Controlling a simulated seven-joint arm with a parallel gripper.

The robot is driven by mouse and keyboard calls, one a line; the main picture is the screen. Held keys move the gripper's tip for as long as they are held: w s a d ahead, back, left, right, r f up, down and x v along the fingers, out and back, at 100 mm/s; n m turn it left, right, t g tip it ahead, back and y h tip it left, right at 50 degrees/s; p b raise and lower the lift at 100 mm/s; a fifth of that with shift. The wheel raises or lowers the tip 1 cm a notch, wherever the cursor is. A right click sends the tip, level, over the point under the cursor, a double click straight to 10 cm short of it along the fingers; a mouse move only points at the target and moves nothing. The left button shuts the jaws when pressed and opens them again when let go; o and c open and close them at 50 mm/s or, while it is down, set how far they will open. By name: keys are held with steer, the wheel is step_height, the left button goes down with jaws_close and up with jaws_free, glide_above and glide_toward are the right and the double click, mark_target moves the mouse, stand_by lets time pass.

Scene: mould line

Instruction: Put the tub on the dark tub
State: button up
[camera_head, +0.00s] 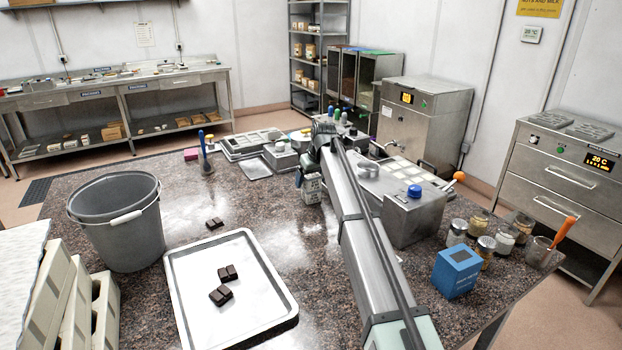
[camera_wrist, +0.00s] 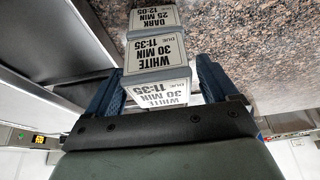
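A white-labelled tub (camera_wrist: 157,55) reading "WHITE 30 MIN 11:35" sits between the two blue fingers of my gripper (camera_wrist: 158,75) in the wrist view. The fingers flank it closely; whether they press on it is unclear. The dark tub (camera_wrist: 153,17), labelled "DARK 25 MIN 12:05", shows just beyond the white tub, near the top edge. Whether the two tubs touch is unclear. In the head view, a small white-labelled tub (camera_head: 311,189) stands beside my arm on the speckled worktop; which tub it is cannot be read.
A steel box with a blue knob (camera_head: 411,214) stands right of my arm. Several jars (camera_head: 479,222) and a blue box (camera_head: 457,271) lie further right. A grey bucket (camera_head: 118,225) and a tray with chocolate pieces (camera_head: 205,285) stand left. The worktop between (camera_head: 270,205) is mostly clear.

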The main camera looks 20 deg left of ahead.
steer(key=shift+o, duration=0.2)
steer(key=shift+r, duration=0.1)
steer(key=v, duration=1.2)
